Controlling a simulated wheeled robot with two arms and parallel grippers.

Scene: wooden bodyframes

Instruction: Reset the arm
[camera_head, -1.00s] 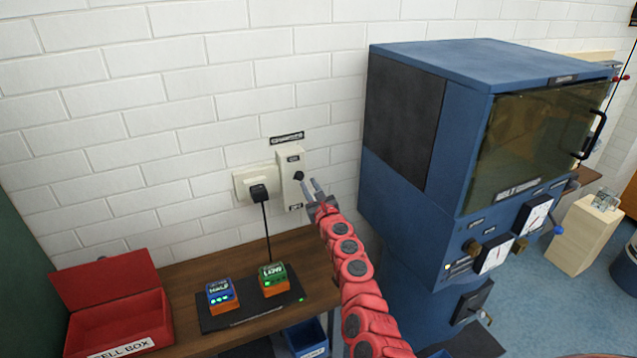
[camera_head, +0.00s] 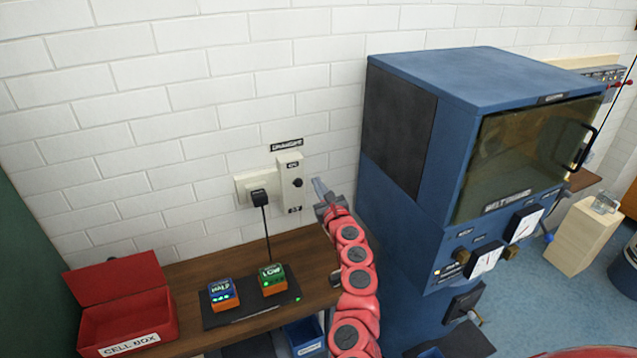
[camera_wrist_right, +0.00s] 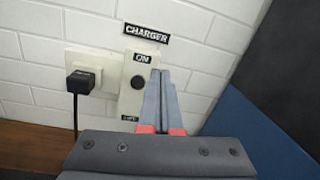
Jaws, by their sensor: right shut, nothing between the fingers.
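My right arm, red and segmented, rises from the lower edge of the head view. Its gripper (camera_head: 320,188) is shut and empty, just right of the charger switch box (camera_head: 291,182) on the white brick wall. In the right wrist view the shut grey fingers (camera_wrist_right: 161,78) overlap the right side of the switch box (camera_wrist_right: 130,98), next to its dark round knob (camera_wrist_right: 138,82). The box reads ON at the top and OFF at the bottom. I cannot tell whether the fingers touch it. My left gripper is not in view.
A blue cabinet (camera_head: 405,205) stands close to the right of my arm. A wooden bench (camera_head: 190,266) holds an open red cell box (camera_head: 125,318) and a black charging pad (camera_head: 252,312) with two cells. A black plug (camera_head: 260,197) sits in the wall socket.

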